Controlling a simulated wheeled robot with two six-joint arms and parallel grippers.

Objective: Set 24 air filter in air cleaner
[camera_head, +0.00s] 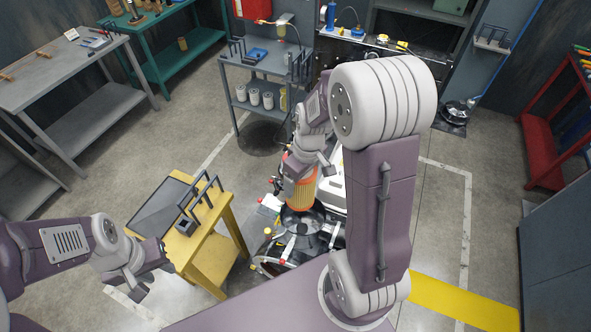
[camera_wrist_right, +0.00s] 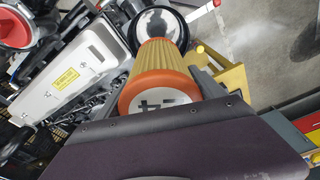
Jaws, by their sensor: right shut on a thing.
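The air filter (camera_head: 299,169) has orange ends and a yellow pleated body. My right gripper (camera_head: 314,168) is shut on it and holds it over the engine. In the right wrist view the filter (camera_wrist_right: 161,62) shows its orange end cap, with a partly visible number that looks like 24. The air cleaner (camera_head: 300,217) is a black round housing on the engine, just below the filter; it also shows in the wrist view (camera_wrist_right: 149,26) as a dark bowl beyond the filter. I cannot tell whether they touch. My left gripper (camera_head: 150,275) looks open and empty, left of the yellow table.
The yellow table (camera_head: 214,243) with a black rack (camera_head: 199,203) stands left of the engine (camera_head: 280,250). A grey cart (camera_head: 262,68) behind holds several white filters (camera_head: 254,96) on its lower shelf. Open floor lies to the right.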

